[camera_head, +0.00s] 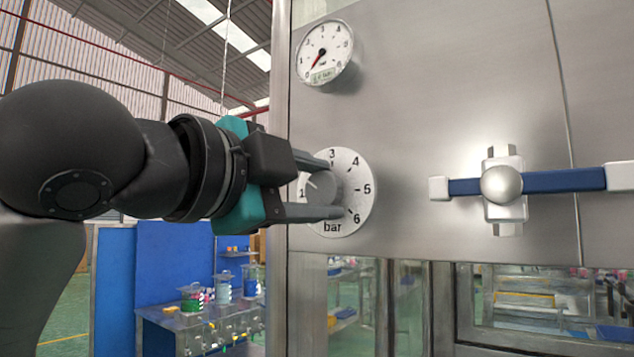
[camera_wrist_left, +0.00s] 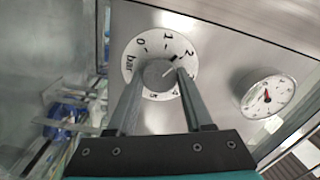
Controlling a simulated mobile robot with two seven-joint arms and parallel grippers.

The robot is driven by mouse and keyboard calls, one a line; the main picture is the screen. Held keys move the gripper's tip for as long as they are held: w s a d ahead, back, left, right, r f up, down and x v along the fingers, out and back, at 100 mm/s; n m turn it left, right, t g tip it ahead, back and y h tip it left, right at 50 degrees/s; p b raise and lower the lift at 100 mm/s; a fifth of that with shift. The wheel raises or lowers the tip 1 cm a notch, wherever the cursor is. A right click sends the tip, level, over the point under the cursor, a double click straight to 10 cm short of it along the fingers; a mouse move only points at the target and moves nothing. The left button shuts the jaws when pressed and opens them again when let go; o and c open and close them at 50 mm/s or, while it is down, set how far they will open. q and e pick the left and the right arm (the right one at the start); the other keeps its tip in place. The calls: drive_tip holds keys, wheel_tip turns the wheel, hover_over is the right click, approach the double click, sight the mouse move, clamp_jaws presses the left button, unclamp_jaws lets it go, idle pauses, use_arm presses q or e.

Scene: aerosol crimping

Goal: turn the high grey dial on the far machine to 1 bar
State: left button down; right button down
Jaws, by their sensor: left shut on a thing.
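The grey dial knob (camera_head: 323,188) sits on a round white scale plate (camera_head: 364,205) marked in bar, on the steel front of the machine. My left gripper (camera_head: 330,188) comes in from the left and is shut on the knob, one finger above it and one below. In the left wrist view the knob (camera_wrist_left: 158,76) sits between the fingertips (camera_wrist_left: 158,78). The exact reading is unclear, as a finger covers part of the scale.
A round pressure gauge (camera_head: 324,52) is above the dial, its red needle aimed lower left. A blue-and-white handle with a silver knob (camera_head: 502,185) stands out to the right. Glass windows lie below. A blue-panelled bench (camera_head: 165,280) stands in the background at lower left.

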use_arm(q)
drive_tip(key=n, duration=0.6)
drive_tip(key=shift+p, duration=0.3)
drive_tip(key=shift+n, duration=0.3)
drive_tip(key=shift+c, duration=1.5)
unclamp_jaws()
drive_tip(key=shift+s+a, duration=0.1)
drive_tip(key=shift+a, duration=0.05)
drive_tip(key=b+v, duration=0.1)
drive_tip(key=v, duration=1.4)
drive_tip(key=shift+b, duration=0.4)
